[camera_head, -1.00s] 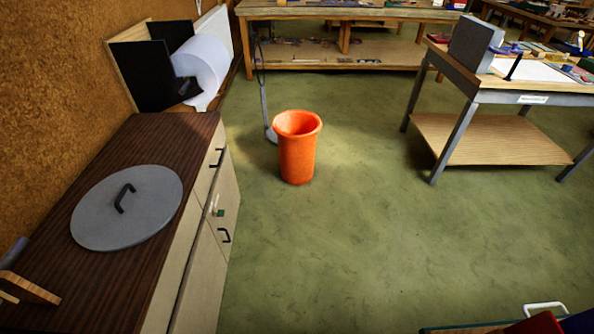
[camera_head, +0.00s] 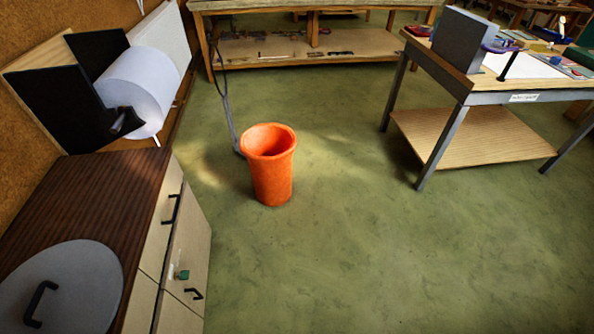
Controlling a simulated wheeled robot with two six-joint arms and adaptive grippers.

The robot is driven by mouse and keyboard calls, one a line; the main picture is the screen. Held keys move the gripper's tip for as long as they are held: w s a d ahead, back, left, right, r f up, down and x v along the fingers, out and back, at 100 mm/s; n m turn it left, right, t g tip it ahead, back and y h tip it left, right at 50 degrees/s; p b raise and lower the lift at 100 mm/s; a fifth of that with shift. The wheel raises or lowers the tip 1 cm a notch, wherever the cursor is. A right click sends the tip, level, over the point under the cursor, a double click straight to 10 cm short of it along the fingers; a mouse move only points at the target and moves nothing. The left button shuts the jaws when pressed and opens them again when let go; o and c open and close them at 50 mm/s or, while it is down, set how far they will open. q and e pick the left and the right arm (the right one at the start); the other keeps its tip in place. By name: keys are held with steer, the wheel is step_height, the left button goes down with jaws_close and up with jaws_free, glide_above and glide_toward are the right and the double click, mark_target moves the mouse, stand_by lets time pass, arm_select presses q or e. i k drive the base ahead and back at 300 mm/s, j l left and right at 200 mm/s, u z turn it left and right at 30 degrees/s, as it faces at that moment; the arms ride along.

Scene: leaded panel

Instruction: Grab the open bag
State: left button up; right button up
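I cannot make out an open bag in the head view. An orange, open-topped bin (camera_head: 271,178) stands upright on the green floor near the middle. Neither of my grippers is in view.
A dark-topped cabinet (camera_head: 95,200) with a round grey lid (camera_head: 75,285) is at left. A paper roll (camera_head: 140,85) is behind it. A workbench (camera_head: 500,95) stands at right, a long bench (camera_head: 310,45) at the back. Floor at front right is clear.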

mark_target(269, 148)
steer(key=i+l+z, duration=0.1)
steer(key=i, duration=0.5)
steer(key=i+l, duration=0.15)
steer(key=i, duration=0.5)
steer(key=i+l+u, duration=0.1)
steer(key=u, duration=0.35)
steer(key=i+l+u, duration=0.15)
steer(key=u, duration=0.25)
steer(key=i+l+u, duration=0.25)
steer(key=u, duration=0.2)
steer(key=i+l+u, duration=0.1)
steer(key=l+u, duration=0.15)
steer(key=u, duration=0.15)
steer(key=l+u, duration=0.25)
steer(key=u, duration=0.2)
steer(key=i+l, duration=0.05)
